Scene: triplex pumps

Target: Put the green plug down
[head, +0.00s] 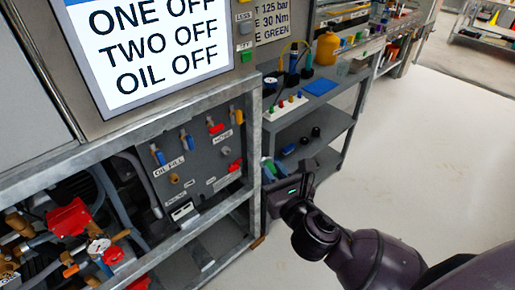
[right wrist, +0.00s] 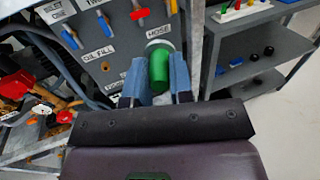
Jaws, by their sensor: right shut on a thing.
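My right gripper (right wrist: 156,92) is shut on the green plug (right wrist: 158,68), which sits between its two blue fingers in the right wrist view. The plug's far end overlaps a pale round ring (right wrist: 160,45) in that view; I cannot tell whether they touch. In the head view my right gripper (head: 275,175) is beside the right post of the grey frame, in front of the shelf unit, and its fingers are partly hidden by its dark body. My left gripper is not in view.
The grey valve panel (head: 205,165) carries blue and red handles and labels. A grey shelf unit (head: 318,125) stands to the right, with a blue mat (head: 320,86), a white strip of coloured pegs (head: 286,107) and black round parts below. The floor at right is clear.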

